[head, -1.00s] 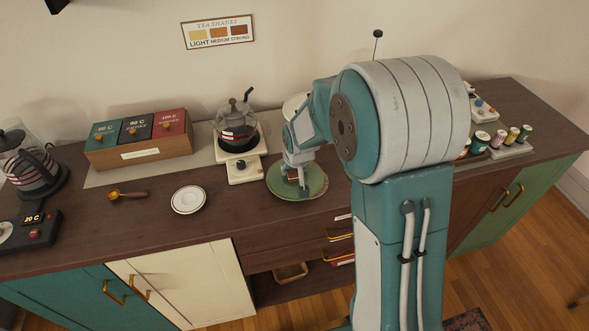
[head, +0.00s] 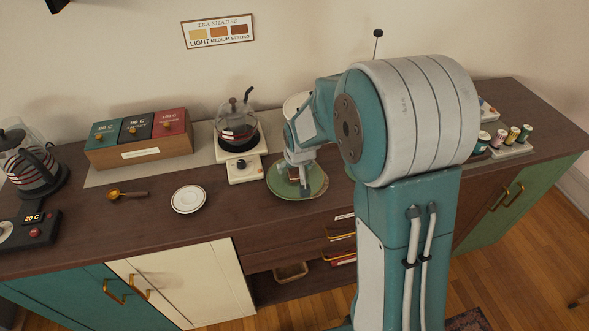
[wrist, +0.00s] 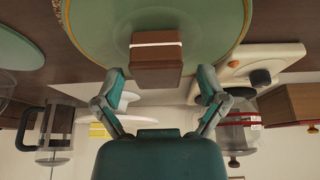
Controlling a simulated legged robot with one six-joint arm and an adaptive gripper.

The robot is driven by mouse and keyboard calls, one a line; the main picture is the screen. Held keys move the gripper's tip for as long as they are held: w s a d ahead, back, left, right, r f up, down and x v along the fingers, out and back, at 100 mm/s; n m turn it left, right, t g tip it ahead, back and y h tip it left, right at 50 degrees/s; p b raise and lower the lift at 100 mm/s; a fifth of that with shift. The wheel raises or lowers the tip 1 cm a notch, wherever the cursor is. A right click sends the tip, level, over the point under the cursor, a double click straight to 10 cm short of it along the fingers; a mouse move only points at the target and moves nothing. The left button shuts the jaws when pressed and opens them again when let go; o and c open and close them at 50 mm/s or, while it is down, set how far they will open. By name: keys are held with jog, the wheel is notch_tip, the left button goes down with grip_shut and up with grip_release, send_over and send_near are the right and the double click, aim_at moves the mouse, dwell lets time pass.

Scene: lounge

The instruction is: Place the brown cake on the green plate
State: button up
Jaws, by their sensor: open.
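The green plate (head: 279,186) sits on the wooden counter near its front edge. In the wrist view the plate (wrist: 95,28) fills the top of the picture. The brown cake (wrist: 157,68), a block with a white layer, appears to rest on the plate, inside its rim. In the head view my gripper (head: 299,184) is over the plate and mostly hides the cake. In the wrist view my gripper (wrist: 160,76) is open, with one finger on each side of the cake and a visible gap at both sides.
A glass teapot (head: 237,130) on a white warmer stands behind and left of the plate. A small white saucer (head: 188,199) lies to the left. A wooden box of tea tins (head: 140,150) is at the back left. Several small cans (head: 513,135) stand at the right.

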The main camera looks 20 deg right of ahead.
jog(key=v, duration=1.1)
jog(key=s+r, duration=0.4)
jog(key=s, duration=0.7)
jog(key=s+r+t, duration=0.1)
jog(key=s+r, duration=0.3)
jog(key=s, duration=0.8)
jog(key=shift+r, duration=0.2)
